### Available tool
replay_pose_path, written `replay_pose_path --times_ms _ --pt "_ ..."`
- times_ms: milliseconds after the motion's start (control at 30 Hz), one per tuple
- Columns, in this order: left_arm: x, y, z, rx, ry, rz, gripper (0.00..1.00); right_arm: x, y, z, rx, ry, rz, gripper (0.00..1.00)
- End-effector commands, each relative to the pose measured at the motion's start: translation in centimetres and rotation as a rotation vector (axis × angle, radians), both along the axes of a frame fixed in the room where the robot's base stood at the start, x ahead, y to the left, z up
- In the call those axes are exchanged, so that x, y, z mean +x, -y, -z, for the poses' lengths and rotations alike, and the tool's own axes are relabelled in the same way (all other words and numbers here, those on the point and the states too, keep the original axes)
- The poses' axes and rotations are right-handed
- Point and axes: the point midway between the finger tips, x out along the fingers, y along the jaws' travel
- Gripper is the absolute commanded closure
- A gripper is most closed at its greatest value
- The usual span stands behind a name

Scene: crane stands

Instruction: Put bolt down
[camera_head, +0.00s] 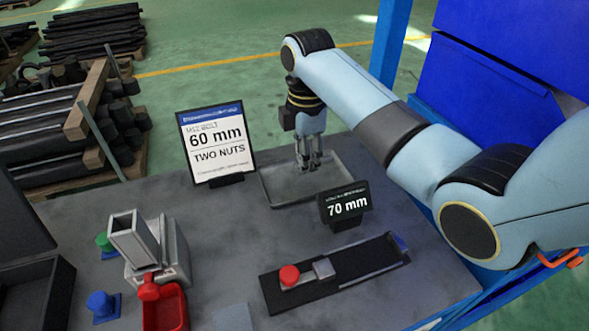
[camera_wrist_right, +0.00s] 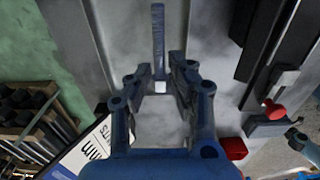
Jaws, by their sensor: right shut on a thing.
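My right gripper (camera_head: 309,163) points down over the shallow grey tray (camera_head: 279,190) at the back of the table. In the right wrist view the gripper (camera_wrist_right: 161,85) is shut on the bolt (camera_wrist_right: 158,40), a dark bluish rod that reaches out past the fingertips. A small pale patch shows between the fingertips. In the head view the bolt is too small to tell from the fingers, and I cannot tell whether it touches the tray. My left gripper is not in view.
A sign reading 60 mm, two nuts (camera_head: 217,146) stands left of the tray. A 70 mm display (camera_head: 345,203) stands in front of it. A black slide gauge with a red knob (camera_head: 289,276), a grey fixture (camera_head: 134,240) and a red bin (camera_head: 165,310) are nearer.

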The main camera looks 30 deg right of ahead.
Motion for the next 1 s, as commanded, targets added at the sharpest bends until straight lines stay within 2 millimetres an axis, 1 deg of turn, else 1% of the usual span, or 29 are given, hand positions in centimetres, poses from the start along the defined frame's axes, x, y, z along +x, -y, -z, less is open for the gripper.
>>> replay_pose_path --times_ms 33,100,200,267,333,433,533,600,800,933,967,1000 --pt "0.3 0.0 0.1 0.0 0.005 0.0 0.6 1.0 -0.2 0.5 0.002 -0.001 -0.001 1.0" --pt "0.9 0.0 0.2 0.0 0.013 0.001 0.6 1.9 -0.4 1.2 0.001 -0.001 0.0 1.0" --pt "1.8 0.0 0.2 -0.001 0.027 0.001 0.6 2.7 -0.5 1.7 0.0 0.0 0.0 1.0" --pt "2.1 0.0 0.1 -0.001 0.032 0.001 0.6 2.8 -0.5 1.9 0.0 -0.001 0.0 1.0" --pt "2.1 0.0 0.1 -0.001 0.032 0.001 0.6 2.9 -0.5 2.7 0.0 -0.003 0.0 1.0" --pt "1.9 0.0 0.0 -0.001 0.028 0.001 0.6 2.8 -0.5 4.3 0.0 -0.004 0.0 1.0" --pt "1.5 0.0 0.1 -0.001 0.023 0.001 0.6 2.9 -0.5 5.5 0.0 -0.001 0.0 1.0" --pt "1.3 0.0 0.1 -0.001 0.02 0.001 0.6 2.9 -0.5 5.8 0.0 0.0 0.0 1.0" --pt "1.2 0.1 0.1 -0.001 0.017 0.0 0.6 2.9 -0.5 5.8 0.0 0.001 0.0 1.0" --pt "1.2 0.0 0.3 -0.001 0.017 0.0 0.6 2.9 -0.5 6.1 0.0 0.0 0.0 1.0" --pt "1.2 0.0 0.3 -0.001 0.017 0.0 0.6 2.9 -0.5 6.2 0.0 0.0 0.0 0.8" --pt "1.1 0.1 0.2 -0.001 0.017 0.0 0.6 2.9 -0.5 6.1 0.0 0.0 0.0 0.74"
